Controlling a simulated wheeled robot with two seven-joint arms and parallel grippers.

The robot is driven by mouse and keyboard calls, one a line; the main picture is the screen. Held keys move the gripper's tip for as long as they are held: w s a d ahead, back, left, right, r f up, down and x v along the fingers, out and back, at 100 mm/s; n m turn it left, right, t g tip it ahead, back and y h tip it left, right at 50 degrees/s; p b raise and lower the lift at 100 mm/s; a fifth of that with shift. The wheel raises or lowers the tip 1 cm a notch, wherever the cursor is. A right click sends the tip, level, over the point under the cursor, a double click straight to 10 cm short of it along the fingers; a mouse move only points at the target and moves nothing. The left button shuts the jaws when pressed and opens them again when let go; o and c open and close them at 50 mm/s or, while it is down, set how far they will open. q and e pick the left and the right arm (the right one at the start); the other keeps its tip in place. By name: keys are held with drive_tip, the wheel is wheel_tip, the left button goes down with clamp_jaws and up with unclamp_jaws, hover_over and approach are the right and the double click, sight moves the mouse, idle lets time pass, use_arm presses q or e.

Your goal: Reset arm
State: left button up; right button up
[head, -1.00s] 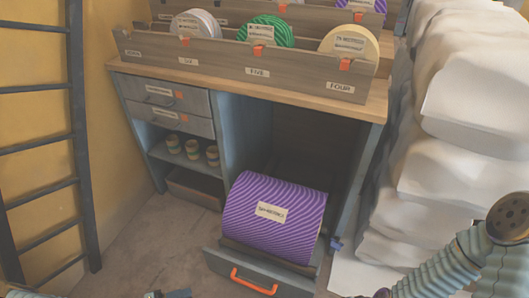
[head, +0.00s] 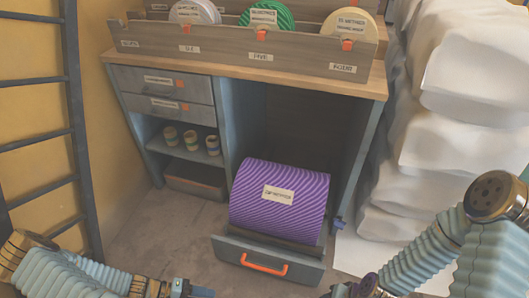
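My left arm comes in along the bottom left, and the start of my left gripper (head: 193,290) shows at the bottom edge. My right arm comes in from the right, and part of my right gripper (head: 338,291) shows at the bottom edge. The fingertips of both are cut off or too small to read. Both arms are in front of the desk, apart from the purple striped roll (head: 280,202). The roll has a white label and sits in a pulled-out drawer (head: 268,262) with an orange handle.
The wooden desk (head: 235,66) holds a slotted rack (head: 235,42) with white, green and cream discs. Small cups (head: 191,141) stand on a shelf at left. A dark ladder (head: 75,120) leans at left. White stacked bundles (head: 440,130) fill the right. Floor at front left is clear.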

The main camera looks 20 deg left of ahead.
use_arm(q)
drive_tip(key=w+d+m+g+y+b, duration=0.1)
drive_tip(key=w+d+m+y+b, duration=0.1)
drive_tip(key=d, duration=0.5)
drive_tip(key=w+d+m+g+y+b, duration=0.2)
drive_tip(key=w+d+m+y, duration=0.1)
drive_tip(key=d+y, duration=0.3)
drive_tip(key=shift+w+d+r+m+y, duration=0.2)
drive_tip(key=shift+w+d+m+y, duration=0.2)
drive_tip(key=shift+w+d, duration=0.5)
